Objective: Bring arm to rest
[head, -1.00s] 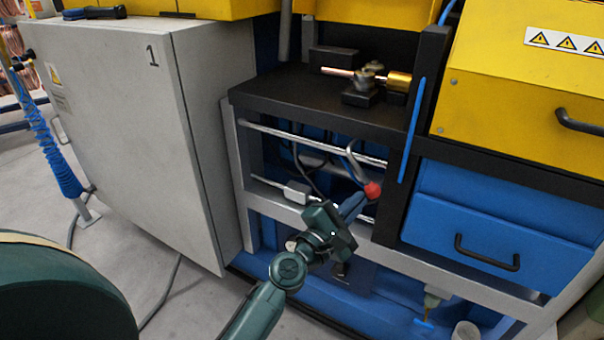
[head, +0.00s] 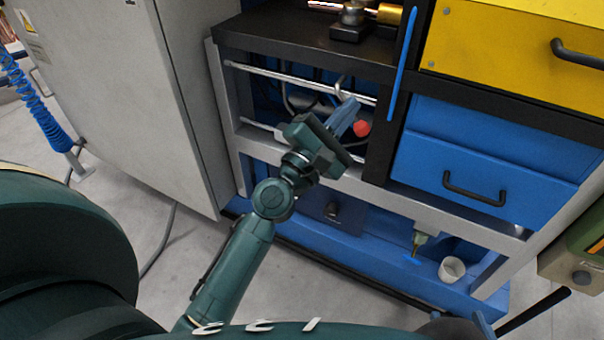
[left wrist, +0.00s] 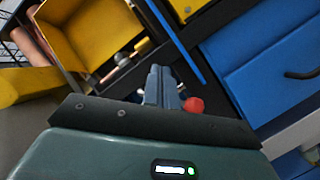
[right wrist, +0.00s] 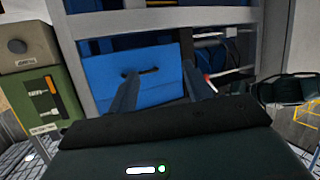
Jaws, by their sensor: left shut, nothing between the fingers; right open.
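My left gripper (head: 350,112) is dark green with blue-grey fingers. It is shut and empty in front of the workbench's open lower bay, beside a red knob (head: 362,128). The left wrist view shows its fingers (left wrist: 162,84) pressed together, with the red knob (left wrist: 193,105) just to their right. My right gripper (right wrist: 160,82) is open and empty in the right wrist view, its fingers apart in front of a blue drawer (right wrist: 150,80). In the head view only what looks like a bit of it shows at the bottom edge. The copper tube (head: 324,4) shows partly at the top edge, at a fixture.
The black bench top (head: 270,38) overhangs the bay. A grey cabinet (head: 120,90) stands left. Blue drawers (head: 490,150) with black handles are right. A white cup (head: 452,268) stands on the low blue base. A green box (head: 580,245) is at the right edge.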

